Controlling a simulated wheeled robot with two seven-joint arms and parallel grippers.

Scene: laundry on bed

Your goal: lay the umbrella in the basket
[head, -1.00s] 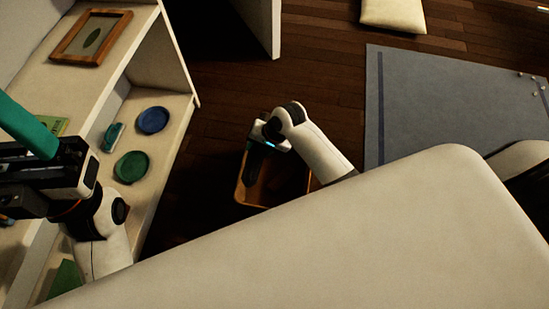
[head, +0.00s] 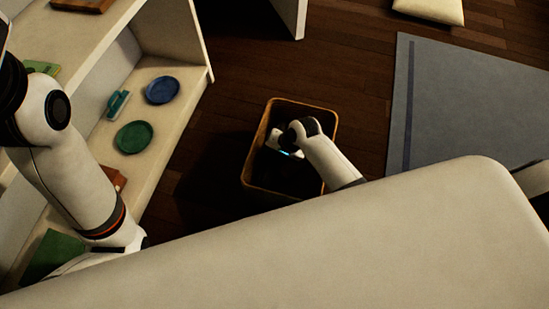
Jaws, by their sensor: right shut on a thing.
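The open basket (head: 252,187) has a tan-orange rim and a dark interior, and stands out against the dark floor right of the shelf. The umbrella does not show now. My left arm rises along the left edge, and its gripper is out of the picture.
A white shelf unit (head: 178,122) on the left holds a blue plate (head: 162,90), a green plate (head: 134,137) and a teal item (head: 118,105). A grey mat (head: 470,105) and pale cushion (head: 430,10) lie on the right. A large pale surface (head: 400,240) fills the front.

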